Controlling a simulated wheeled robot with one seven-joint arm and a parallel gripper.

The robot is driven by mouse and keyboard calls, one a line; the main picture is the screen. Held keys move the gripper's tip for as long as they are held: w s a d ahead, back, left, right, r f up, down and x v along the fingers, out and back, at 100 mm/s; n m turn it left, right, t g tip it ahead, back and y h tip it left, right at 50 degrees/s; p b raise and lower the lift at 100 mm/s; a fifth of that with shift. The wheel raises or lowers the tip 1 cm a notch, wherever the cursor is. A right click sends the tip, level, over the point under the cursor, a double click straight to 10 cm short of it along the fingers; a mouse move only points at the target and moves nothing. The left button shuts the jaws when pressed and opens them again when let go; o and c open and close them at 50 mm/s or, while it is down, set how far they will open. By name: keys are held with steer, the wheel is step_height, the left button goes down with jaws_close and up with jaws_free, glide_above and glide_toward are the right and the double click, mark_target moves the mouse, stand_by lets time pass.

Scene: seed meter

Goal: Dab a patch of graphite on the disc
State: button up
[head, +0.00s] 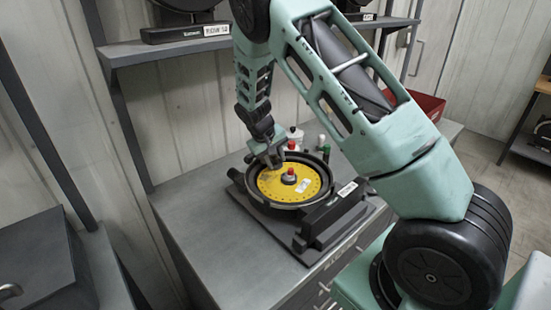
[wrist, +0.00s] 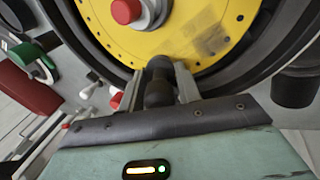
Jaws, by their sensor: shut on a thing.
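The yellow disc (head: 272,184) lies in a round black housing (head: 263,204) on the bench, with a red knob (head: 291,171) at its centre. It also fills the top of the wrist view (wrist: 110,38), where a grey smudged patch (wrist: 211,40) shows on its face. My gripper (head: 271,160) is at the far left edge of the disc. In the wrist view its fingers (wrist: 160,80) are shut on a dark, rounded dauber-like thing (wrist: 158,88). The far end of this thing overlaps the disc's rim; I cannot tell whether it touches.
A shelf (head: 165,50) hangs above. The bench's left part (head: 205,215) is clear.

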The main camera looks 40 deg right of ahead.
steer(key=shift+s+a, duration=0.5)
steer(key=shift+a, duration=0.9)
steer(key=shift+s+a, duration=0.55)
steer(key=shift+a, duration=0.85)
steer(key=shift+s+a, duration=0.5)
steer(key=shift+a, duration=0.9)
steer(key=shift+r+p, duration=0.15)
steer(key=shift+p, duration=0.2)
steer(key=shift+r+p, duration=2.1)
steer(key=shift+r, duration=0.85)
step_height(320, 180, up, 3)
steer(key=shift+f+p, duration=0.1)
steer(key=shift+p, duration=0.95)
